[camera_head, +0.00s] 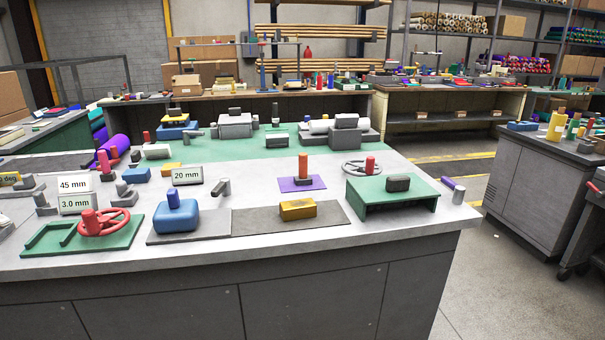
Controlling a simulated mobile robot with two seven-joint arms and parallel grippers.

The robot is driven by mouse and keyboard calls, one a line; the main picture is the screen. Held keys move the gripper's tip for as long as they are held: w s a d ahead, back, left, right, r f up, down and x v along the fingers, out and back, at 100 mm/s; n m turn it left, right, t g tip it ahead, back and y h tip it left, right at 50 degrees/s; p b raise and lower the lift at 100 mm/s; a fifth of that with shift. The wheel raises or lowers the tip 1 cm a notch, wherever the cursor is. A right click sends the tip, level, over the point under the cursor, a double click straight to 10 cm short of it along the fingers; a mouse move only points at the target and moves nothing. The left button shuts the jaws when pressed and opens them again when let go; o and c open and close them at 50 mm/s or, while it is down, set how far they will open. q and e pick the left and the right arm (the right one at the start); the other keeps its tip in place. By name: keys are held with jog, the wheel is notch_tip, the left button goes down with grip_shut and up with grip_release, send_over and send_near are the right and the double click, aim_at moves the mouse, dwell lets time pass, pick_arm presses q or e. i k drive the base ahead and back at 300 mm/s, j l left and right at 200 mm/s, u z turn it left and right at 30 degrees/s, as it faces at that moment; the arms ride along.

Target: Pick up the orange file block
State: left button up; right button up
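An amber-orange block (297,211) lies on a dark grey mat (325,220) near the front edge of the worktable. It looks like the orange file block, with a small raised part on its top. An upright orange cylinder (303,166) stands behind it on a purple sheet (287,185). Neither of my grippers is in view, and nothing is touching the block.
A blue block with a purple peg (178,217) sits left of the amber block. A green stand (392,194) with a dark block on top is to its right. A red handwheel (104,222) and labelled signs (187,176) are farther left. Bare table (250,190) lies behind the mat.

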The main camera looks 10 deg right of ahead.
aim_at(304, 179)
jog(key=l+u, duration=0.1)
jog(key=u, duration=0.5)
jog(key=l+u, duration=0.85)
jog(key=l, duration=0.2)
jog(key=k+l+u, duration=0.1)
jog(key=l, duration=0.2)
jog(key=k+l+u, duration=0.1)
jog(key=l, duration=0.2)
